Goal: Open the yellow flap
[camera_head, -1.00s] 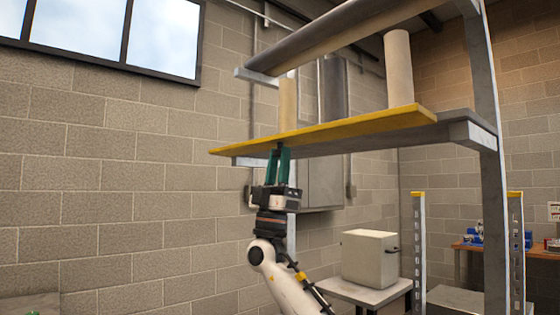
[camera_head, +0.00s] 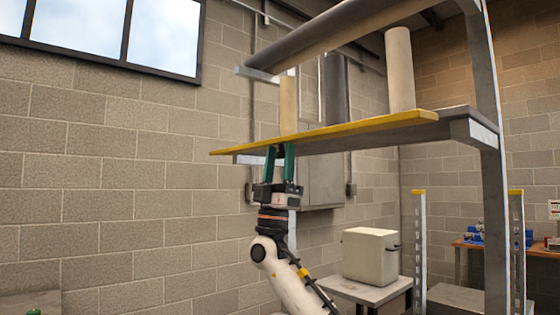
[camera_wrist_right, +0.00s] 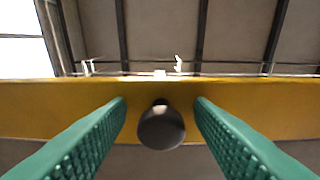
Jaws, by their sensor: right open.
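The yellow flap (camera_head: 350,127) is a long yellow strip along the front edge of the raised shelf. In the right wrist view the flap (camera_wrist_right: 50,110) crosses the whole picture. A dark round knob (camera_wrist_right: 161,128) shows in front of the flap, between my fingers. My right gripper (camera_head: 280,148) reaches up from below to the flap's left half. Its two green fingers are open, one on each side of the knob in the right wrist view (camera_wrist_right: 161,103). I cannot tell whether they touch the flap. My left gripper is not in view.
Several cylinders, including a pale one (camera_head: 400,70) and a dark one (camera_head: 335,90), stand on the shelf. A grey post (camera_head: 493,220) stands at right. A beige box (camera_head: 370,256) sits on a small table below.

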